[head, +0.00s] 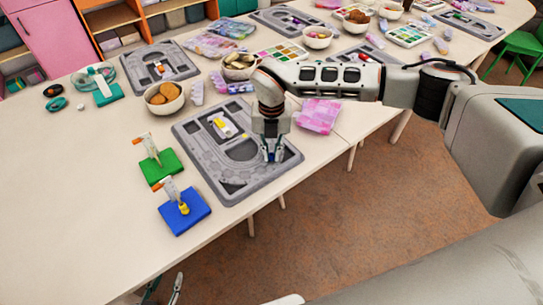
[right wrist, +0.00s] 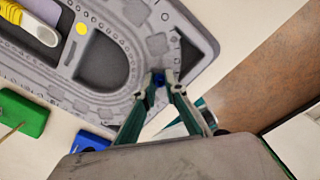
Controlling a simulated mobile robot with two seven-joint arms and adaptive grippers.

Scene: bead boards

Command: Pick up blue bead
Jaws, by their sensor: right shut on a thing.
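My right gripper (head: 272,155) reaches down over the right part of the grey bead board (head: 212,178). In the right wrist view its fingertips (right wrist: 162,78) are shut on a small blue bead (right wrist: 158,79), at the board's curved groove. I cannot tell whether the bead still touches the board.
A green block (head: 160,168) and a blue block (head: 185,212), each with a tool on it, stand left of the board. A yellow-handled tool (head: 222,127) lies in the board. A bowl (head: 165,98) and pink bead packs (head: 318,115) are nearby. The table's left front is clear.

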